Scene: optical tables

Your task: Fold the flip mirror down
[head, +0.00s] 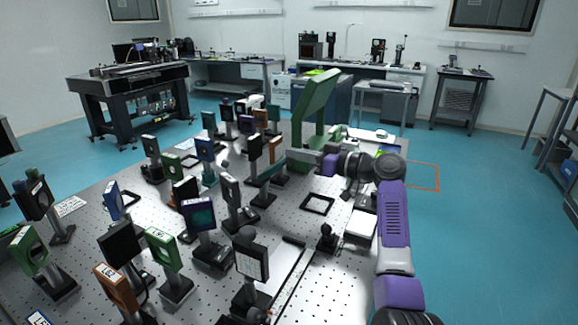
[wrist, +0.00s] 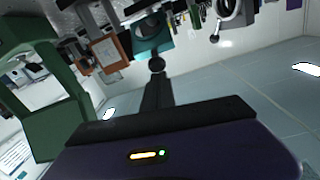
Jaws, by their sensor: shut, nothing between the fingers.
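In the wrist view, which looks upside down, my gripper (wrist: 156,92) shows as narrow dark fingers closed together, with nothing held between them. A dark ball knob (wrist: 157,64) lies in line with the fingertips; I cannot tell whether they touch. Just behind it is a teal mount (wrist: 152,36) with a round opening, which looks like the flip mirror. In the head view my arm reaches left from the right edge of the table, by a tall green frame. The fingertips are hard to make out there, and I cannot surely pick out the flip mirror or its angle.
The tall green frame (head: 318,98) stands close to my gripper and also fills the left of the wrist view (wrist: 50,128). Many post-mounted optics crowd the perforated table (head: 85,215), including an orange-framed one (wrist: 108,55). A flat black square frame (head: 317,203) lies nearby.

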